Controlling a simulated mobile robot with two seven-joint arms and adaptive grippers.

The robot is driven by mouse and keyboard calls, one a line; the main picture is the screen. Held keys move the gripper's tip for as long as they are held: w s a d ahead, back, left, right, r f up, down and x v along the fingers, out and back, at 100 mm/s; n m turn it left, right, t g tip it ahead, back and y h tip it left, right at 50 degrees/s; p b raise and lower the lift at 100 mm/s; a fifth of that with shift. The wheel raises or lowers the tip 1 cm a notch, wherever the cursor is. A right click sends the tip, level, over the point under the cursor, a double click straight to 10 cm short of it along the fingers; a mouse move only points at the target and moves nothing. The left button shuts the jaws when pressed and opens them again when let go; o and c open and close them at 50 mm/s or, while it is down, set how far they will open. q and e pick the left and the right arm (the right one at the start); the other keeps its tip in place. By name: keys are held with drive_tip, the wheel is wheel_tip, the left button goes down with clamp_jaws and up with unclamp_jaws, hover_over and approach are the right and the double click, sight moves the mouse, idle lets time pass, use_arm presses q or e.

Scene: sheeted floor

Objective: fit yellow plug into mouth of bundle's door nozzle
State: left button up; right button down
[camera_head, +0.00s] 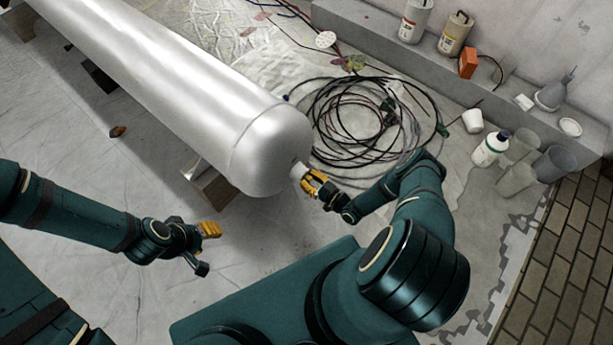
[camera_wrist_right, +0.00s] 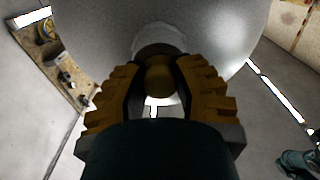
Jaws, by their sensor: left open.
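The bundle is a large silver cylinder (camera_head: 180,85) lying across the upper left of the head view. Its pale door nozzle (camera_head: 298,171) sticks out from the rounded near end, and its rim (camera_wrist_right: 160,42) shows in the wrist view. My right gripper (camera_head: 311,180) is at the nozzle. In the wrist view its ribbed yellow fingers (camera_wrist_right: 160,75) close around the dull yellow plug (camera_wrist_right: 158,80). The plug lines up with the nozzle; I cannot tell how deep it sits. My left gripper (camera_head: 208,245) is open and empty, below the cylinder's near end and apart from it.
A wooden support (camera_head: 210,187) stands under the cylinder. Coiled black cables (camera_head: 365,120) lie right of its end. A white bottle (camera_head: 490,148) and grey cups (camera_head: 516,178) stand further right. Cans (camera_head: 455,33) stand on a ledge. The sheeted floor left of my left gripper is mostly clear.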

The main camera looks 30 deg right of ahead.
drive_tip(key=shift+s+d, duration=0.1)
drive_tip(key=shift+s, duration=0.05)
drive_tip(key=v, duration=0.8)
idle(1.4)
idle(0.3)
drive_tip(key=shift+r, duration=0.1)
